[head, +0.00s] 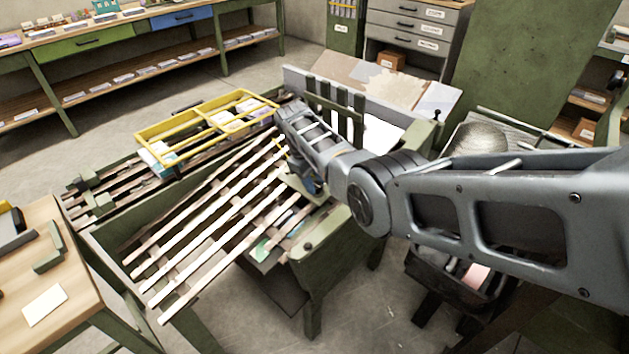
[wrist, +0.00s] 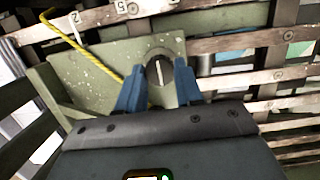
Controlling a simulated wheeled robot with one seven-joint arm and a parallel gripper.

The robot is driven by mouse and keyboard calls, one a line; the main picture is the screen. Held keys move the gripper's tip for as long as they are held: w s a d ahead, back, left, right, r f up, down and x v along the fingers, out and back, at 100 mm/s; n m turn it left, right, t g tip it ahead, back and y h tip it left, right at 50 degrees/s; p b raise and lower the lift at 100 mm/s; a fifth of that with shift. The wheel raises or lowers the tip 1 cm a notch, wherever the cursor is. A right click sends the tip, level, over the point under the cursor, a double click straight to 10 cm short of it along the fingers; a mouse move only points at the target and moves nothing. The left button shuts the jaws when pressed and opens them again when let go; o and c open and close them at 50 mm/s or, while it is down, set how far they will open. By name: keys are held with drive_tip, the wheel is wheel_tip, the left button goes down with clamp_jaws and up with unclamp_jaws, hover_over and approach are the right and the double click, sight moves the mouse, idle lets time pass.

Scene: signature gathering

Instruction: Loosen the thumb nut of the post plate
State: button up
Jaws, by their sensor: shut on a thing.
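In the wrist view the post plate (wrist: 80,72) is a speckled pale green plate. The thumb nut (wrist: 159,66) is a dark round knob with a light bar across its face, on the right part of the plate. My gripper (wrist: 158,75) has its two blue fingers on either side of the nut and is shut on it. The lower part of the nut is partly hidden between the fingers. In the head view my gripper (head: 305,180) is small beside the slatted rack, and my arm hides most of the plate and the nut.
Pale slats (head: 215,215) of the rack lie close by on the left. A yellow frame (head: 222,108) stands behind them. A yellow cord (wrist: 85,47) runs over the plate. A wooden table (head: 70,285) is at lower left. Green upright bars (head: 335,108) rise just beyond my gripper.

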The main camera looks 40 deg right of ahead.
sight(308, 194)
drive_tip(key=o, duration=1)
drive_tip(key=shift+o, duration=0.2)
drive_tip(key=v, duration=0.8)
drive_tip(key=shift+s+f, duration=0.1)
